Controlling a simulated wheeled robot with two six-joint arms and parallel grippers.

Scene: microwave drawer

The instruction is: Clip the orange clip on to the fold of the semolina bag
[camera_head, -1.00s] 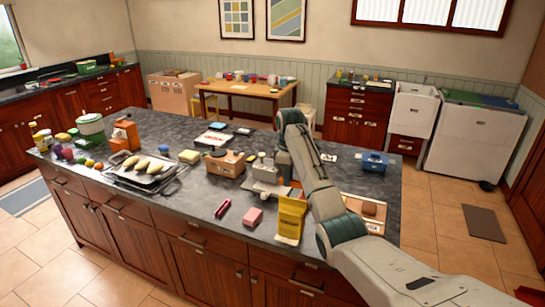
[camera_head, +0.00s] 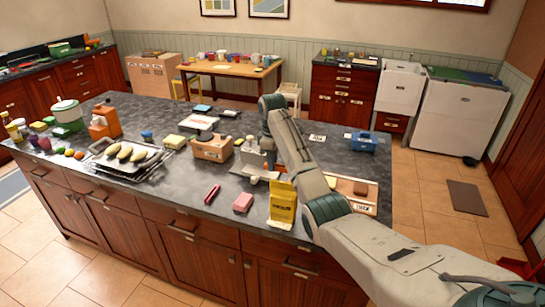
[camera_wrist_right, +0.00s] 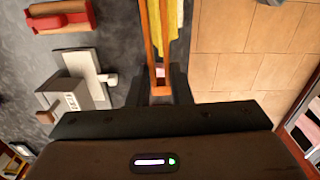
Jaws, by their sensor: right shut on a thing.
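The yellow semolina bag (camera_head: 283,203) stands at the counter's front edge in the head view. Part of its yellow side shows at the top of the right wrist view (camera_wrist_right: 176,22). My right gripper (camera_wrist_right: 160,88) is shut on the orange clip (camera_wrist_right: 149,45), whose long narrow arms extend away from the fingers, beside the bag. In the head view my right gripper (camera_head: 270,163) is over the counter just behind the bag, partly hidden by my arm. I cannot tell whether the clip touches the bag. The bag's fold is not clear. My left gripper is not in view.
A pink block (camera_head: 243,202) and a dark red item (camera_head: 212,193) lie left of the bag. A wooden box (camera_head: 212,149) and a tray with yellow-brown items (camera_head: 125,155) stand farther left. A board (camera_head: 362,203) lies to the right, partly behind my arm.

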